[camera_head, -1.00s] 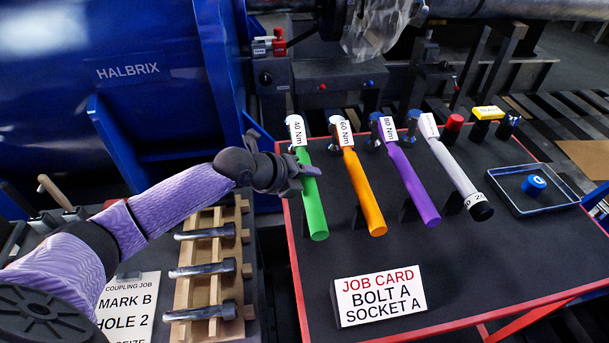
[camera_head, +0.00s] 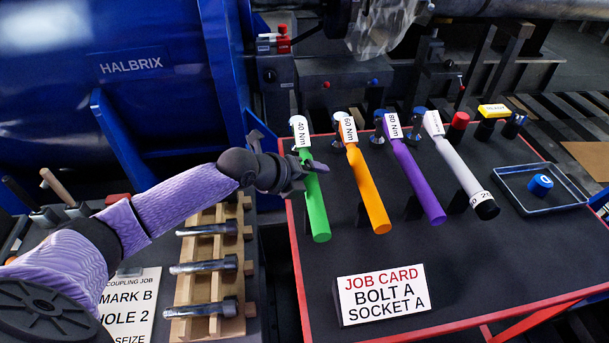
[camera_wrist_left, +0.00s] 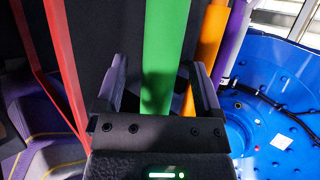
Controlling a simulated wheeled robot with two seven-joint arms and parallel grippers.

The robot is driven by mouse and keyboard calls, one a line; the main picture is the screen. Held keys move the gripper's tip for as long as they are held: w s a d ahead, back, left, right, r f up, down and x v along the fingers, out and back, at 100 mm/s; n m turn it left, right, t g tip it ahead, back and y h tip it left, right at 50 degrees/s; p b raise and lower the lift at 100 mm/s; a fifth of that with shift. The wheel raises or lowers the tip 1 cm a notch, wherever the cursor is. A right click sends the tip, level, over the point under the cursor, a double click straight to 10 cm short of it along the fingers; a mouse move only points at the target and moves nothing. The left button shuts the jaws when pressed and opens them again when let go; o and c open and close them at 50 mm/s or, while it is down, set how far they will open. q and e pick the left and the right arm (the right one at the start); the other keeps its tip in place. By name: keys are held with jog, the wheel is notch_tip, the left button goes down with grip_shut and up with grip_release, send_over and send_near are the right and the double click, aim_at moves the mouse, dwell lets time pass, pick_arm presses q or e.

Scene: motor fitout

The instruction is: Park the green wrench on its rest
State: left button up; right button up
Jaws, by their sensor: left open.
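The green wrench (camera_head: 315,205) is at the left end of a row of torque wrenches. Its white 40 Nm head end (camera_head: 300,132) points away and its handle slopes toward me. A dark upright support (camera_head: 306,215) shows beside the handle; whether they touch is unclear. My left gripper (camera_head: 306,170) is open at the upper part of the handle. In the left wrist view the green handle (camera_wrist_left: 165,60) runs between the two spread fingers of my left gripper (camera_wrist_left: 158,75), with gaps showing on both sides. My right gripper is not in view.
Orange (camera_head: 366,190), purple (camera_head: 415,180) and grey (camera_head: 460,175) wrenches stand close on the right. A job card (camera_head: 382,294) is in front. A tray (camera_head: 500,190) with a blue socket (camera_head: 540,184) lies right. A wooden bolt rack (camera_head: 243,270) is left.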

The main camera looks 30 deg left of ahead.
pick_arm(q)
jog(key=p+v, duration=0.4)
jog(key=v, duration=0.6)
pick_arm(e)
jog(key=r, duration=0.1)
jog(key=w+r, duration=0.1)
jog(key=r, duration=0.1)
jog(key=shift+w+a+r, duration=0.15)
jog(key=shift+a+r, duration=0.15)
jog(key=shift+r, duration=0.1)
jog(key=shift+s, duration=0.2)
